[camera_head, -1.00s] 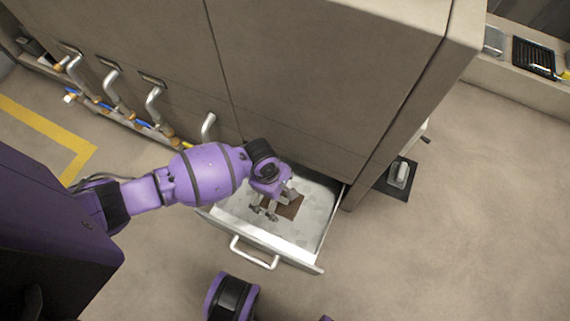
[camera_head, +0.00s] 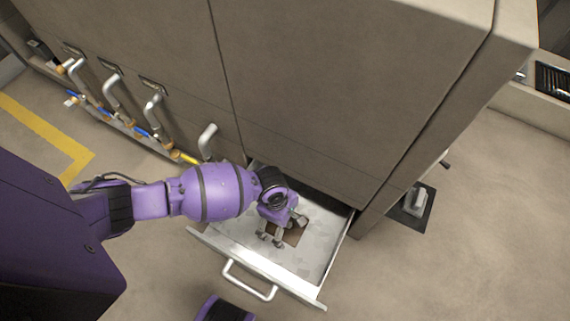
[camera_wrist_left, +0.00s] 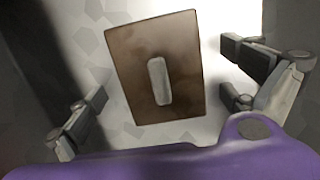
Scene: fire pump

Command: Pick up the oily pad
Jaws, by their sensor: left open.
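The oily pad (camera_wrist_left: 185,50) is a brown, stained square with a pale oblong bar on its middle. It lies on the light floor of the open drawer (camera_head: 240,262). In the head view the pad (camera_head: 293,236) is partly hidden by my left gripper (camera_head: 276,240), which points down over it. In the left wrist view my left gripper (camera_wrist_left: 165,118) is open, with its fingers apart on either side of the pad's near part. Whether the fingers touch the drawer floor cannot be told. My right gripper is not in view.
The drawer has a silver front handle (camera_head: 248,282) and sticks out from under a large beige cabinet (camera_head: 340,90). Pipes (camera_head: 115,90) run along the cabinet's left side. A dark mat with a pale object (camera_head: 418,200) lies right of the cabinet. Floor at right is clear.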

